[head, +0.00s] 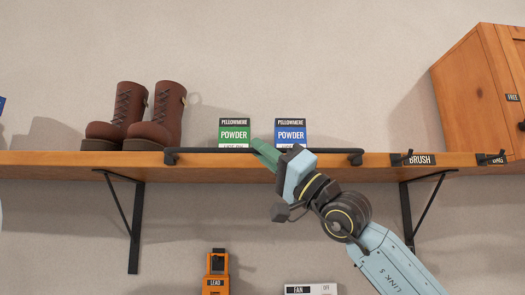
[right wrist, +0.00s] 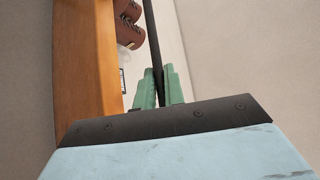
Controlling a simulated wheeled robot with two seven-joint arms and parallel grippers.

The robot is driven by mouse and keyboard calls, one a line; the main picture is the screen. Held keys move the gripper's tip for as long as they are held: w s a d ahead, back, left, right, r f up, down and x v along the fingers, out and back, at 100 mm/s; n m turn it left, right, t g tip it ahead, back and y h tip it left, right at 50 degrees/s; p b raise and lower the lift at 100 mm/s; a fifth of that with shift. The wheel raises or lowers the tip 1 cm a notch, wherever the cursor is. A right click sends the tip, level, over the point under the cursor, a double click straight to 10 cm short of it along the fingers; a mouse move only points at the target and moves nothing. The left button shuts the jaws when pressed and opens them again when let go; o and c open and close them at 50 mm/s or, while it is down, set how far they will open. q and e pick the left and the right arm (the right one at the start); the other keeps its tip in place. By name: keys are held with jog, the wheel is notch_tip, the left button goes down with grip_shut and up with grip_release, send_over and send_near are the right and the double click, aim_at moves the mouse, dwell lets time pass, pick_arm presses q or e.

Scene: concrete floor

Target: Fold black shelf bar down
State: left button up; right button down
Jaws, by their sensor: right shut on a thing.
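The black shelf bar (head: 210,150) runs along the front of the wooden shelf (head: 400,170), raised a little above its top edge, with a pivot mount at each end. My right gripper (head: 258,147) is at the middle of the bar. In the right wrist view, the black bar (right wrist: 152,40) passes between the green fingers of my right gripper (right wrist: 158,88), which are shut on it. The gripper hides part of the bar in the head view. My left gripper is not in view.
Brown boots (head: 150,118), a green powder box (head: 234,132) and a blue powder box (head: 290,131) stand on the shelf behind the bar. Black hooks (head: 402,159) are at right, near a wooden cabinet (head: 465,95). An orange device (head: 216,270) is below.

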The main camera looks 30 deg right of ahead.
jog(key=shift+w+f, duration=0.1)
jog(key=shift+f, duration=0.1)
jog(key=shift+d, duration=0.1)
jog(key=c, duration=1.5)
grip_release()
jog(key=shift+w, duration=0.15)
